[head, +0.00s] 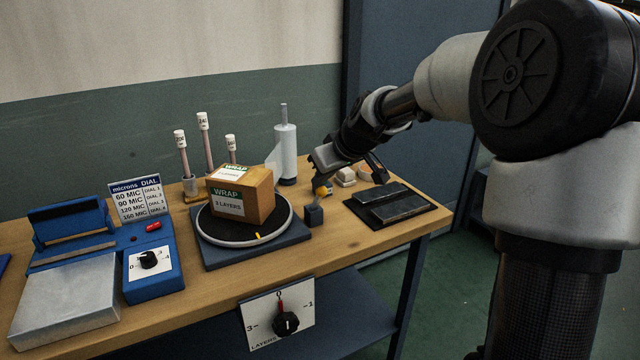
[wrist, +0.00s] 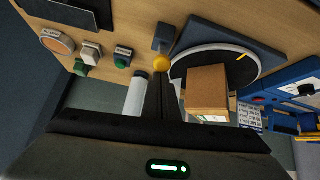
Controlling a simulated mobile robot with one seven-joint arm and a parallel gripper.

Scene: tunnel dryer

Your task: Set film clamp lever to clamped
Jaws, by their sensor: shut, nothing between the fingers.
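The film clamp lever has a yellow knob (head: 320,190) on a small dark block (head: 314,215) at the right edge of the turntable base. In the wrist view the yellow knob (wrist: 161,63) shows just beyond my fingertips, with the dark block (wrist: 163,38) behind it. My gripper (head: 323,178) is shut and empty, with its fingers close to the knob; I cannot tell whether they touch it. The fingers (wrist: 163,82) lie together in the wrist view. A cardboard box (head: 241,196) labelled WRAP sits on the black turntable (head: 212,231).
A white film roll (head: 285,155) stands behind the turntable, close to my gripper. In the wrist view, a green button (wrist: 122,61), a white switch (wrist: 91,53) and a round orange part (wrist: 57,41) sit left of my fingers. A dark plate (head: 420,219) lies at the bench's right.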

